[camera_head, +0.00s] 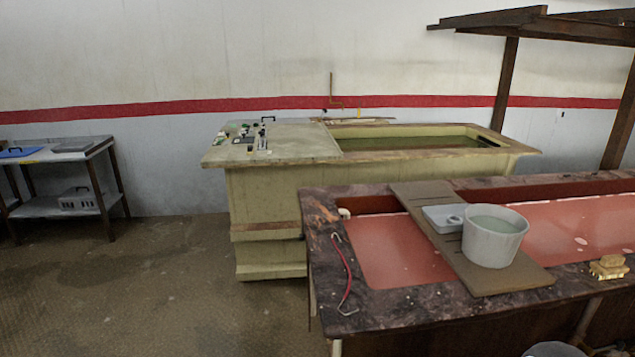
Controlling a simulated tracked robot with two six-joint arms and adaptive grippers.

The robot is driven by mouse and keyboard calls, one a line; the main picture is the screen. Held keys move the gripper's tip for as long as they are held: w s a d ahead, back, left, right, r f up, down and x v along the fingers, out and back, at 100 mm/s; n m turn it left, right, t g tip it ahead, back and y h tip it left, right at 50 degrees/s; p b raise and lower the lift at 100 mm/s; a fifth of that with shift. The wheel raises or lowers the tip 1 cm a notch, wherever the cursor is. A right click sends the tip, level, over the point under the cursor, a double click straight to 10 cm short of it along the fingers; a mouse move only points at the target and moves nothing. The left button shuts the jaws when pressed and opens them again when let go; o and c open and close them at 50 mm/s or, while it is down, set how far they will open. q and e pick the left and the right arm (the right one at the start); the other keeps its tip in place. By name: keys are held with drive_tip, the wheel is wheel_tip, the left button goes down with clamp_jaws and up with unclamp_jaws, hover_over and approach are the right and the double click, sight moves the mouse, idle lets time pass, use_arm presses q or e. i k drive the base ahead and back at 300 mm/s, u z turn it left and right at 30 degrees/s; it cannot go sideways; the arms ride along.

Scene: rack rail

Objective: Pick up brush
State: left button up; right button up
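A small tan, blocky object (608,267) lies on the dark front rim of the near tank, at the right of the head view. It may be the brush, but it is too small to tell its bristles or handle. No other thing in view looks clearly like a brush. Neither of my grippers is in view.
The near tank (325,240) holds reddish liquid. A brown board (510,280) across it bears a white bucket (493,237) and a grey box (442,218). A greenish tank (265,200) stands behind. Floor (150,280) at left is clear.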

sight(613, 265)
drive_tip(key=u, duration=1.4)
drive_tip(key=i, duration=0.1)
drive_tip(key=z, duration=3)
drive_tip(key=k, duration=0.9)
drive_tip(key=z, duration=0.15)
drive_tip(key=i, duration=0.9)
drive_tip(key=u, duration=0.1)
